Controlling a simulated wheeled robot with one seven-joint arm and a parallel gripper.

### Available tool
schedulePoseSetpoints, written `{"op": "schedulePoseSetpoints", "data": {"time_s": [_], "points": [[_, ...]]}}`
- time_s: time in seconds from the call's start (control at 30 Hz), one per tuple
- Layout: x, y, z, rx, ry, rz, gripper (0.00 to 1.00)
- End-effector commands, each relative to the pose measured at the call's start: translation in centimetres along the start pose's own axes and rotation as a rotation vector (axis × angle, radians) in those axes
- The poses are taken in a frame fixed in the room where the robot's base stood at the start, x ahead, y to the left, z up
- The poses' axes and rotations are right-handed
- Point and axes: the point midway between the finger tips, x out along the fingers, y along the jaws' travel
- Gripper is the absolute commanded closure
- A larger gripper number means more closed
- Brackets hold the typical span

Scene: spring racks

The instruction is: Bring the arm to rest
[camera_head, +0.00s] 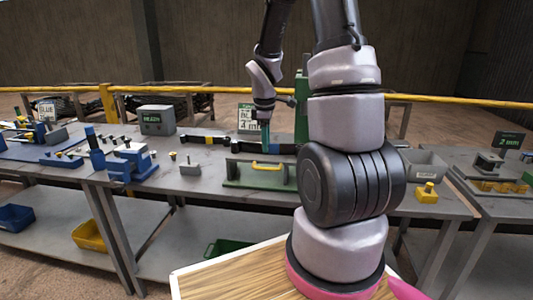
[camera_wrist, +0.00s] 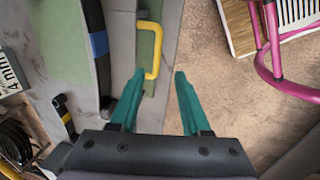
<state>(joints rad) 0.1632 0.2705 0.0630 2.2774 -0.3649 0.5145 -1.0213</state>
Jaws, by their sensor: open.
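My arm rises at the middle right of the head view and bends over to the workbench (camera_head: 215,195). My gripper (camera_head: 265,134) points down above the bench, behind the green fixture with a yellow handle (camera_head: 266,165). In the wrist view my gripper (camera_wrist: 158,88) shows two teal fingers spread apart with nothing between them. The yellow handle (camera_wrist: 155,45) lies just beyond the fingertips, close to the left one. Whether the finger touches it I cannot tell.
Blue fixtures (camera_head: 130,162) and a grey box (camera_head: 157,120) stand on the bench to the left. A grey bin (camera_head: 425,164) and a small yellow block (camera_head: 427,193) are at the right. A yellow rail (camera_head: 450,100) runs behind. Open floor (camera_wrist: 235,90) shows at the right of the wrist view.

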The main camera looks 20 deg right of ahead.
Motion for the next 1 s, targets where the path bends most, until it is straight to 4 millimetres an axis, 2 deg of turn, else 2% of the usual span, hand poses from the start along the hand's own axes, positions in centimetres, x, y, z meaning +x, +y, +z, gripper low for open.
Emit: {"op": "schedulePoseSetpoints", "data": {"time_s": [0.17,0.7,0.77,0.87,1.0], "points": [[-1.2,0.0,0.0,0.001,0.0,0.0,0.53],[-1.6,-0.1,0.0,0.014,0.003,0.005,0.53],[-2.5,-0.2,-0.1,0.045,0.01,0.014,0.53],[-5.4,-0.7,-0.2,0.154,0.037,0.04,0.53],[-11.1,-2.4,-0.2,0.395,0.109,0.077,0.53]]}}
